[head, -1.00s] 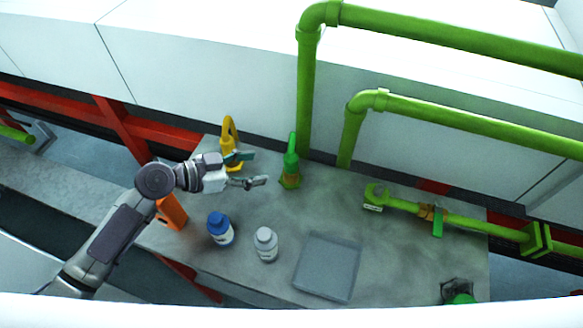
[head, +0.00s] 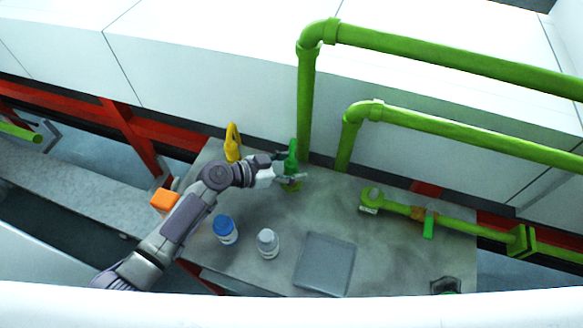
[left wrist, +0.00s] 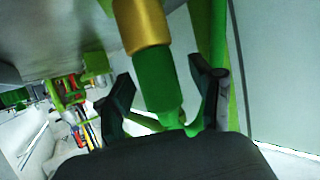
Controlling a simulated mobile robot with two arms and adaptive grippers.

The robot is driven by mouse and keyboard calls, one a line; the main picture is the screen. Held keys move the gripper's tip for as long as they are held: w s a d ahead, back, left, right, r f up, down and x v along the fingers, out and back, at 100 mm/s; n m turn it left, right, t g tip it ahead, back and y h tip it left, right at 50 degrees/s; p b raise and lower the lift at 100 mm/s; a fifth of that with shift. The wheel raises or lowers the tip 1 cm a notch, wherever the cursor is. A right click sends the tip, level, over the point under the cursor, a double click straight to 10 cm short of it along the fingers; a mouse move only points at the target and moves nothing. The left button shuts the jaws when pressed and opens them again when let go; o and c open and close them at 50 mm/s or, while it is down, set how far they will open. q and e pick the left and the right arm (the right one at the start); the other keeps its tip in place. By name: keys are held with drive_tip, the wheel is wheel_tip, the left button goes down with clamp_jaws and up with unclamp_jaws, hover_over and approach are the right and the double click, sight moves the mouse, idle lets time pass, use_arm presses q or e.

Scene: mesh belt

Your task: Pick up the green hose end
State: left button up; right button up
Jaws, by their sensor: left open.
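The green hose end (head: 291,152) stands upright at the back of the grey table, partly hidden by my left gripper in the head view. My left gripper (head: 290,170) is right at it, with its arm reaching in from the left. In the left wrist view the hose end (left wrist: 157,80), green with a gold-coloured band, runs between the two open fingers of my left gripper (left wrist: 167,90). I cannot tell whether either finger touches it. My right gripper is not in view.
A blue-capped bottle (head: 225,230), a white bottle (head: 267,243) and a grey tray (head: 325,264) are in front. A green pipe with a valve (head: 428,222) lies right. Tall green pipes (head: 306,100) rise just behind.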

use_arm(q)
clamp_jaws()
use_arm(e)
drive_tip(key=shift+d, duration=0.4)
use_arm(q)
drive_tip(key=shift+r, duration=0.15)
